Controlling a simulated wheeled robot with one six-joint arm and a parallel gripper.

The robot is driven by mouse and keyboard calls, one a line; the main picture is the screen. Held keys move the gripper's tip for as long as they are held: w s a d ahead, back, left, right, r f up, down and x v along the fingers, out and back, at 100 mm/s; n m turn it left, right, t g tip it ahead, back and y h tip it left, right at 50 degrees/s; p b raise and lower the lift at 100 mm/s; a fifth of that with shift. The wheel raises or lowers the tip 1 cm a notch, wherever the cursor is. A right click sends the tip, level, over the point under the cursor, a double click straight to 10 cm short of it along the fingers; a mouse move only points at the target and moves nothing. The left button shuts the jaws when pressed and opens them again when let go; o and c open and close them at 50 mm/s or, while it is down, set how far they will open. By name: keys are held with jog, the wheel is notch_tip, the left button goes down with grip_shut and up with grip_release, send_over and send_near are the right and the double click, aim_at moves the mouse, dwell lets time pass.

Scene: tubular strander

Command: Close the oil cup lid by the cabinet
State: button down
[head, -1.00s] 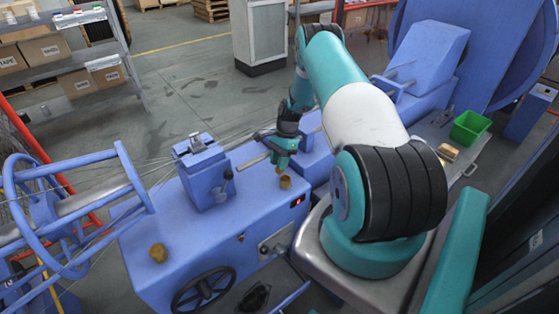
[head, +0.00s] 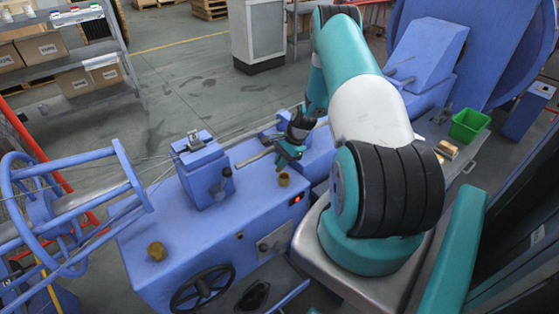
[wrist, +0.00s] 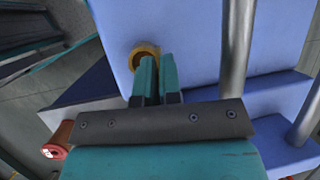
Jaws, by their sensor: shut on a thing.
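A small brass oil cup (head: 283,179) stands on top of the blue machine housing, near its right end. In the wrist view the cup's round rim (wrist: 136,51) shows just beyond and left of my fingertips. My gripper (head: 287,163) is right above the cup, tilted, with its fingers close together. In the wrist view my gripper (wrist: 158,62) is shut on the oil cup lid at the cup's right side; the lid is mostly hidden by the fingers, so its angle cannot be told.
Another brass cup (head: 157,251) sits on the housing's front left. A blue clamp block (head: 203,172) and metal rods are left of and behind my gripper. A grey cabinet (head: 258,38) stands at the back. A green bin (head: 468,125) is at the right.

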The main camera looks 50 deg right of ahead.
aim_at(288, 179)
jog(key=t+b, duration=0.1)
jog(key=s+f+t+b, duration=0.1)
jog(key=shift+s+a+n+t+h, duration=0.1)
jog(key=shift+s+n+t+h, duration=0.2)
jog(key=shift+t, duration=0.1)
jog(key=t+b, duration=0.1)
jog(key=s+t+b, duration=0.1)
jog(key=b, duration=0.1)
jog(key=shift+a+f+n+b, duration=0.15)
jog(key=shift+f+n+b, duration=0.15)
jog(key=shift+f, duration=0.1)
jog(key=t+b, duration=0.1)
jog(key=b, duration=0.1)
jog(key=s+f+t+b, duration=0.1)
jog(key=t+b, duration=0.1)
jog(key=shift+a+n+h, duration=0.1)
jog(key=shift+n+h, duration=0.2)
jog(key=shift+h, duration=0.1)
jog(key=shift+s+a+t+b, duration=0.15)
jog(key=shift+t+b, duration=0.65)
jog(key=shift+b, duration=0.45)
jog(key=shift+n, duration=0.3)
jog(key=c, duration=1.3)
grip_release()
